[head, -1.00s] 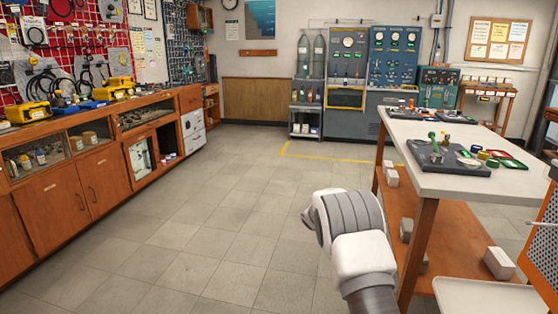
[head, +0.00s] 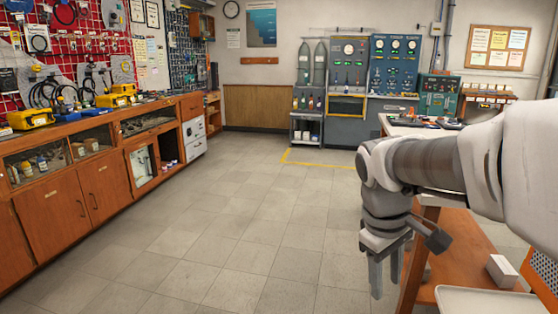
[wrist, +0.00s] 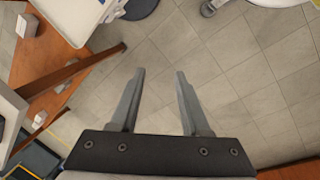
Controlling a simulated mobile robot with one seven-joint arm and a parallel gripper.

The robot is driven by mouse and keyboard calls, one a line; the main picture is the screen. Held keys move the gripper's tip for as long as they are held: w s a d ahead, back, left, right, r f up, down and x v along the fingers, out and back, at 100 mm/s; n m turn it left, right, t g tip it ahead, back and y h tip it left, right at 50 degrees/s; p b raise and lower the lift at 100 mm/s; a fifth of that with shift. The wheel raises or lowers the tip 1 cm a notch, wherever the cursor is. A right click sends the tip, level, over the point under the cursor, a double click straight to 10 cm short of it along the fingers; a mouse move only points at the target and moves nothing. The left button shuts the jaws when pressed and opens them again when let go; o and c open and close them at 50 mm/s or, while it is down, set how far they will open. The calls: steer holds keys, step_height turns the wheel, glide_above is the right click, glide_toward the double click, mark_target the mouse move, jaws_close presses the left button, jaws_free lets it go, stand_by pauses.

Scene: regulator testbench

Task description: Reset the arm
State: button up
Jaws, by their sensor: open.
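My gripper (head: 385,275) hangs pointing down at the right of the head view, in front of the workbench and above the tiled floor. My arm reaches in from the right edge and hides much of the bench top. In the wrist view the two grey fingers of my gripper (wrist: 159,90) are apart, with only floor tiles between them. Nothing is held.
The white-topped workbench (head: 400,128) stands on the right, with an orange lower shelf (head: 462,262) carrying a white block (head: 502,271). A wooden cabinet (head: 60,212) lines the left wall. The tiled floor between is clear. Test panels (head: 392,65) stand at the back.

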steer(key=s+a+m+t+y, duration=0.1)
steer(key=s+a+m+t, duration=0.15)
steer(key=s, duration=0.35)
steer(key=s+a+m+t+y, duration=0.1)
steer(key=s+a+m+t, duration=0.1)
steer(key=s+m, duration=0.3)
step_height(320, 180, up, 26)
steer(key=s+n+p, duration=0.1)
steer(key=p, duration=2.3)
steer(key=shift+f+p, duration=0.25)
steer(key=shift+p, duration=0.15)
steer(key=shift+d, duration=0.2)
